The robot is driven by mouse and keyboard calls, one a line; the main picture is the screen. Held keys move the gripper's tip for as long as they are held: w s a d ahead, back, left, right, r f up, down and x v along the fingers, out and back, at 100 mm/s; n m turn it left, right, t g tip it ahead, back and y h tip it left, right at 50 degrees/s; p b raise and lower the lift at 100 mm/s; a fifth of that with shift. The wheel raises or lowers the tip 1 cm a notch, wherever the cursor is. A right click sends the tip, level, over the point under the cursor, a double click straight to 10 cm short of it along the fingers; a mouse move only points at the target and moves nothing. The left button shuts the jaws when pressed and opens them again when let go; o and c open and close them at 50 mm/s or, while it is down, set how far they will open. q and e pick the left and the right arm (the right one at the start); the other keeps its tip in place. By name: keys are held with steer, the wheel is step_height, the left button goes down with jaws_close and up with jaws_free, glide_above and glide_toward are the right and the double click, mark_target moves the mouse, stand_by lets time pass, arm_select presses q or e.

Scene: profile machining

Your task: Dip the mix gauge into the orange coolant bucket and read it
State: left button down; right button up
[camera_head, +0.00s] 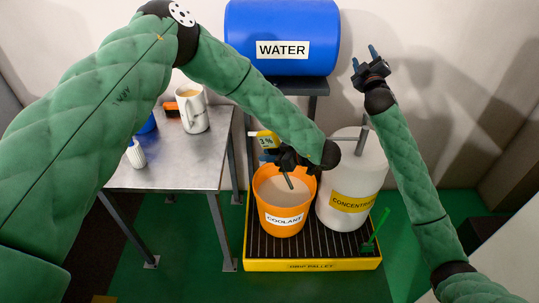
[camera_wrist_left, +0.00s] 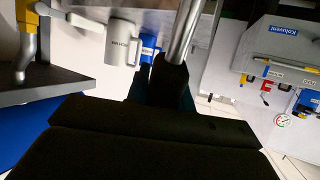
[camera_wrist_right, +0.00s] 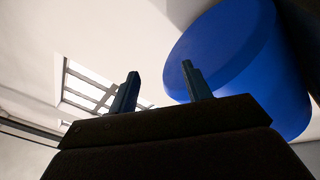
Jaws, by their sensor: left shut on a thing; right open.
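The orange coolant bucket (camera_head: 284,217), labelled COOLANT, stands upright on the drip pallet and holds a pale liquid (camera_head: 290,195). My left gripper (camera_head: 286,163) is over the bucket's back rim, shut on a slim grey rod, which I take as the mix gauge (camera_head: 289,181). The rod slants down inside the bucket; its lower end seems to reach the liquid, but I cannot tell how deep. In the left wrist view the gauge (camera_wrist_left: 185,32) shows as a metal tube. No reading on it is legible. My right gripper (camera_head: 365,57) is open and empty, raised right of the water barrel.
A white CONCENTRATE drum (camera_head: 352,180) with a pump spout stands right of the bucket. The yellow-edged drip pallet (camera_head: 310,265) has a green brush (camera_head: 371,244). A metal table (camera_head: 168,165) bears a mug (camera_head: 191,110). The blue WATER barrel (camera_head: 283,22) is above.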

steer(key=s+a+f+m+g+h, duration=0.15)
steer(key=s+f+g, duration=0.25)
steer(key=s+f, duration=0.75)
steer(key=s+a+f+m+g, duration=0.2)
steer(key=s+f+g, duration=0.3)
steer(key=f, duration=1.2)
steer(key=s+a+f+m+g, duration=0.25)
steer(key=s+f, duration=0.65)
steer(key=f, duration=0.6)
steer(key=s+a+f+g, duration=0.2)
steer(key=s+a+f, duration=0.1)
steer(key=s, duration=0.5)
steer(key=s+a+f+g, duration=0.2)
steer(key=s+a+g, duration=0.1)
steer(key=s, duration=0.6)
steer(key=s+a+r+m+g+y, duration=0.1)
steer(key=s+a+r, duration=0.2)
steer(key=s, duration=0.7)
steer(key=s+a+r+m+g+y, duration=0.1)
steer(key=s+a+r+y, duration=0.1)
steer(key=s, duration=0.8)
steer(key=shift+a+r, duration=0.4)
steer(key=shift+a, duration=0.45)
